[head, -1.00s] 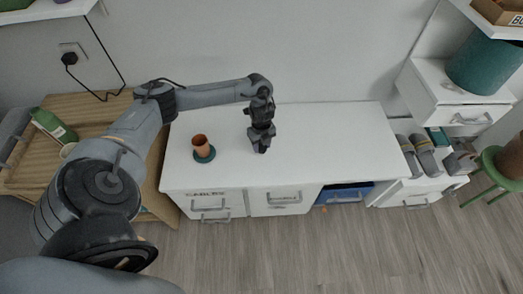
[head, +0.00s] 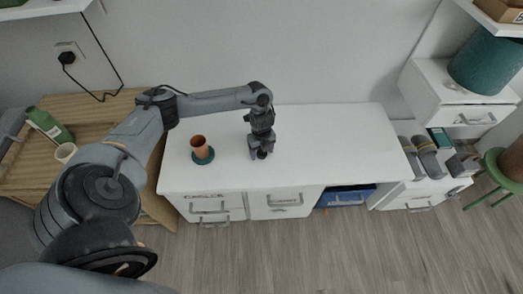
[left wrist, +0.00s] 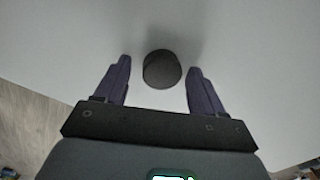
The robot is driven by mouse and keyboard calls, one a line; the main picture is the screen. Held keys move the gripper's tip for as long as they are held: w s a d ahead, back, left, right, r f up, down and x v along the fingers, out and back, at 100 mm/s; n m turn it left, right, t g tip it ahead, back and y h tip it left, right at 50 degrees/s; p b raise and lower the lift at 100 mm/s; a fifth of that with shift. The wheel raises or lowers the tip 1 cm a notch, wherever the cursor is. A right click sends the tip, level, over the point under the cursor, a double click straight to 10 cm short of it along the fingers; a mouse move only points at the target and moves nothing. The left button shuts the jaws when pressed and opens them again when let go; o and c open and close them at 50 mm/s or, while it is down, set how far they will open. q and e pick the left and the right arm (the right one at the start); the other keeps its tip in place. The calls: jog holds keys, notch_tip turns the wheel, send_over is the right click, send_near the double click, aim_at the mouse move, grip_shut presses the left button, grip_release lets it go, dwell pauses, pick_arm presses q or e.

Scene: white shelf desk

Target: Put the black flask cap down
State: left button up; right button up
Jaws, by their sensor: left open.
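The black flask cap (left wrist: 162,70) is a small dark cylinder on the white desk top (head: 330,145). In the left wrist view it stands between the two spread fingers of my left gripper (left wrist: 160,82), with a gap on each side. In the head view the cap (head: 262,155) shows as a small dark spot at the fingertips of my left gripper (head: 261,153), which points down at the middle of the desk. The left gripper is open and does not grip the cap. My right gripper is not in view.
A brown cup (head: 199,146) on a dark green coaster (head: 203,157) stands on the desk to the left of the gripper. The desk's right half is clear. Grey slippers (head: 428,157) lie on the lower unit at the right. A green bottle (head: 50,126) is at the far left.

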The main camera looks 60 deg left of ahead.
aim_at(263, 154)
pick_arm(q)
jog(key=shift+r, duration=0.1)
notch_tip(263, 154, up, 12)
jog(key=f+p, duration=0.1)
jog(key=p, duration=0.6)
jog(key=w+d+f+n+t+h, duration=0.1)
jog(key=d+f+t, duration=0.15)
jog(key=d, duration=1.35)
jog(key=d+f+n+t+h, duration=0.1)
jog(key=d+t+h, duration=0.15)
jog(key=d, duration=1.25)
jog(key=s+a+r+n+y, duration=0.1)
jog(key=s+a+r+n, duration=0.1)
jog(key=s+n, duration=0.5)
jog(key=s+a+r+n+g+y, duration=0.1)
jog(key=s+r+n+y, duration=0.1)
jog(key=s+r+n, duration=0.3)
jog(key=s+n, duration=0.2)
jog(key=s, duration=0.1)
jog(key=shift+s+a+n, duration=0.3)
jog(key=shift+a, duration=0.1)
